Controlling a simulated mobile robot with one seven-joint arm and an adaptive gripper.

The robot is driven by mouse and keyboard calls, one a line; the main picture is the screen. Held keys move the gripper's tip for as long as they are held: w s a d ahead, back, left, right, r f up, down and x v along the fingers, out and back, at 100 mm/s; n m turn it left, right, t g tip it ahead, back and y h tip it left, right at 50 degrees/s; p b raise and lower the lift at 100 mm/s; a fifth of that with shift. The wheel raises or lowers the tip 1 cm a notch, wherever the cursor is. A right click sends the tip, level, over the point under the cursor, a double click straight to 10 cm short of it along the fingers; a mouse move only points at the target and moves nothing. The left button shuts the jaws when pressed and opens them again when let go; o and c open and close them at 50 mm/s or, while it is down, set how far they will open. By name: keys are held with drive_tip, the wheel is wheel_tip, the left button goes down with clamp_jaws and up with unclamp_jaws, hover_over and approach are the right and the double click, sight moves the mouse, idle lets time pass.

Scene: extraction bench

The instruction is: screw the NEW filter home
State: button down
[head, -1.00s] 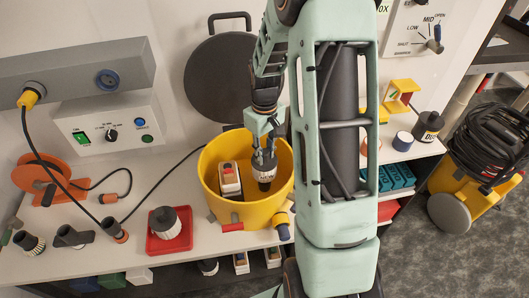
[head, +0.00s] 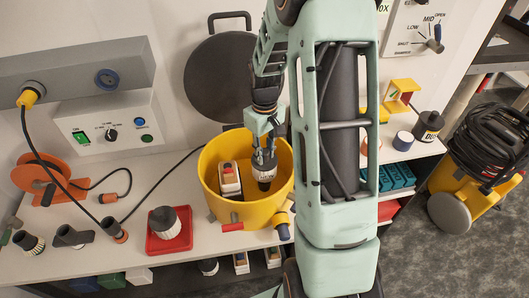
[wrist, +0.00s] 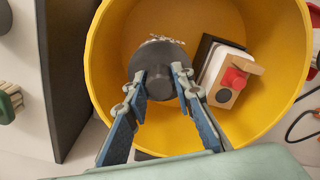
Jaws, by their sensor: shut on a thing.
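My gripper (head: 264,150) reaches down into the drum and is shut on the filter's top. In the wrist view, my gripper's fingers (wrist: 163,84) press on both sides of the grey knob on the filter (wrist: 157,55). The filter is near the middle of the yellow drum (wrist: 260,122). Its lower end and any thread or seat beneath it are hidden.
A white box with a red knob (head: 230,181) stands in the drum, close left of the filter. Another dark-capped filter (head: 165,222) sits in a red tray (head: 183,245) on the bench. A large black lid (head: 215,80) leans against the wall behind.

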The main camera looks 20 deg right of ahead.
drive_tip(key=shift+f+b, duration=1.1)
drive_tip(key=shift+f, duration=0.35)
drive_tip(key=m, duration=0.4)
drive_tip(key=shift+b, duration=0.35)
drive_tip(key=m, duration=0.5)
drive_tip(key=c, duration=1.6)
unclamp_jaws()
wheel_tip(320, 180, up, 12)
